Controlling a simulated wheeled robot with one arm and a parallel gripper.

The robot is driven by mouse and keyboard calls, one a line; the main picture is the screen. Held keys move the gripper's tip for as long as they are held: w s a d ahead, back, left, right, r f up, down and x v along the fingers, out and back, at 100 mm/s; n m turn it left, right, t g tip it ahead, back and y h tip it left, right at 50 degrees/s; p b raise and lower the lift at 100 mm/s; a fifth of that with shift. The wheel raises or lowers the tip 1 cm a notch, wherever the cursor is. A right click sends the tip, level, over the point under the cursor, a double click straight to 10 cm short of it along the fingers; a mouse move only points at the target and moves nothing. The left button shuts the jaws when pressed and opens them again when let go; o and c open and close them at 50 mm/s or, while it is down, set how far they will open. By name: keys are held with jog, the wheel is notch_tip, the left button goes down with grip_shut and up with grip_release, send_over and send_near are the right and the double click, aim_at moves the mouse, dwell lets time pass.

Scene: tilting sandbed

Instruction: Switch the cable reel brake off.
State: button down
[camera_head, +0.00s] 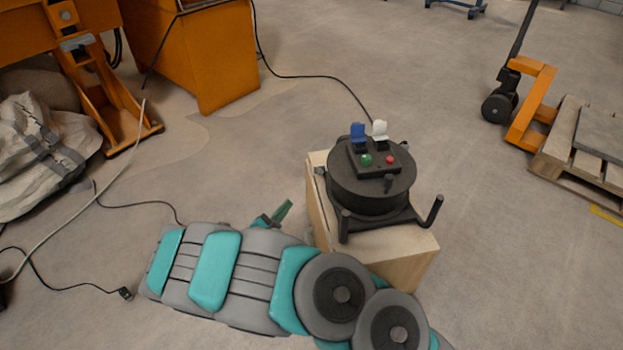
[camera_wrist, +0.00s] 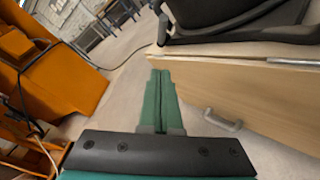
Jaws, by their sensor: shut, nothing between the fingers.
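The cable reel (camera_head: 370,180) is a black drum on a black frame, on top of a light wooden box (camera_head: 405,262). Its top panel carries a blue switch (camera_head: 358,135), a white switch (camera_head: 380,132), a green button (camera_head: 366,160) and a red button (camera_head: 390,160). I cannot tell which control is the brake. My gripper (camera_head: 281,212) is left of the box in the head view, apart from the reel. In the wrist view its green fingers (camera_wrist: 160,85) are shut with nothing between them. The reel's lower part (camera_wrist: 225,20) shows at the top there, without the switches.
The box side has a grey handle (camera_wrist: 223,121). An orange machine (camera_head: 195,55) stands at the back left, with a grey sack (camera_head: 45,150) beside it. Black cables lie on the floor. A pallet (camera_head: 585,145) and an orange pallet truck (camera_head: 530,105) are at the right.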

send_near(316, 172)
notch_tip(316, 172, down, 3)
jog(key=w, duration=0.2)
jog(key=shift+w+d+r+p, duration=0.2)
jog(key=shift+w+d+r, duration=0.15)
jog(key=shift+w, duration=0.2)
jog(key=shift+w+d+r+p, duration=0.2)
jog(key=shift+w+d, duration=0.15)
jog(key=shift+w, duration=0.25)
jog(key=shift+w+d+r+p, duration=0.2)
jog(key=shift+w+d+r, duration=0.15)
jog(key=shift+w, duration=0.2)
jog(key=shift+f, duration=0.1)
jog(key=shift+w+r+g, duration=0.1)
jog(key=shift+r+g, duration=0.15)
jog(key=shift+g, duration=0.05)
